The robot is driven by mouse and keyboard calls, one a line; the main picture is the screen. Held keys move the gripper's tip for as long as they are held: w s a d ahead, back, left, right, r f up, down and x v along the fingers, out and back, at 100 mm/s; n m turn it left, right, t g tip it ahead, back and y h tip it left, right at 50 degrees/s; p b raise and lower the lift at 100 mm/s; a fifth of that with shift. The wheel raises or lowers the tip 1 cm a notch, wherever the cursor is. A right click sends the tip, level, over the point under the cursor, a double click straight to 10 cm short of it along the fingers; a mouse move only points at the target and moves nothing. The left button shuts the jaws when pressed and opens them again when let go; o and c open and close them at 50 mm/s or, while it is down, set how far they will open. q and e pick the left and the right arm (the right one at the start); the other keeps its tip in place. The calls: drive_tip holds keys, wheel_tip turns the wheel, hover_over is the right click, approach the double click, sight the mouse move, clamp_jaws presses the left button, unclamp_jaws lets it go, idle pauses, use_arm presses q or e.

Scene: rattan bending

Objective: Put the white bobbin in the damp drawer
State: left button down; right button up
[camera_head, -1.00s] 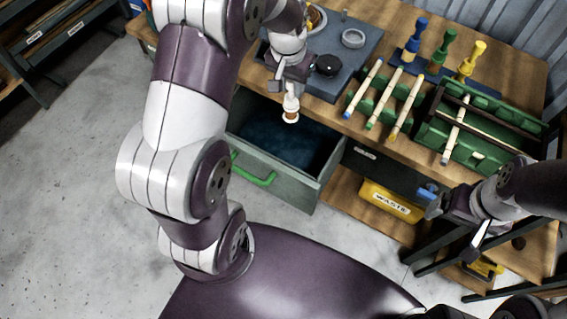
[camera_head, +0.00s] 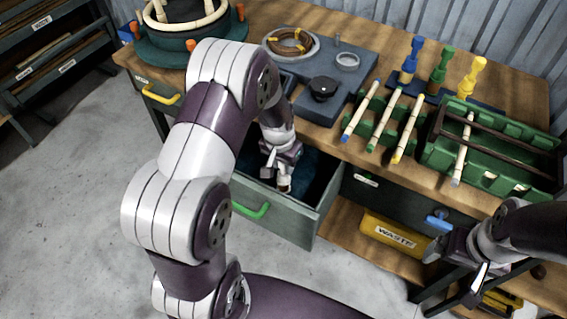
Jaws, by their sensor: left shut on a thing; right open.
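The open drawer (camera_head: 275,222) has a green handle and a dark blue lining. It is pulled out from under the bench. My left gripper (camera_head: 284,180) is down in the drawer's opening, shut on the white bobbin (camera_head: 284,188), of which only a small part shows below the fingers. I cannot tell whether the bobbin touches the drawer floor. My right gripper (camera_head: 455,262) is open and empty at the lower right, in front of the bench and apart from the drawer.
A grey plate (camera_head: 335,98) with a black knob and a coiled ring lies on the bench behind the drawer. Rods on green racks (camera_head: 385,122), a green crate (camera_head: 495,185) and blue, green and yellow bobbins (camera_head: 440,66) stand to the right. A yellow waste bin (camera_head: 390,238) sits below.

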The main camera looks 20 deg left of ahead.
sight(281, 183)
use_arm(q)
drive_tip(key=shift+f, duration=0.15)
drive_tip(key=c, duration=0.8)
unclamp_jaws()
drive_tip(key=shift+c, duration=0.2)
drive_tip(key=shift+r, duration=0.3)
wheel_tip(281, 183, up, 11)
drive_tip(key=s+p, duration=0.2)
drive_tip(key=s+d+r, duration=0.2)
drive_tip(key=s+d, duration=0.3)
drive_tip(key=s, duration=0.7)
drive_tip(key=shift+s+r+n, duration=0.15)
drive_tip(key=shift+s+n, duration=0.15)
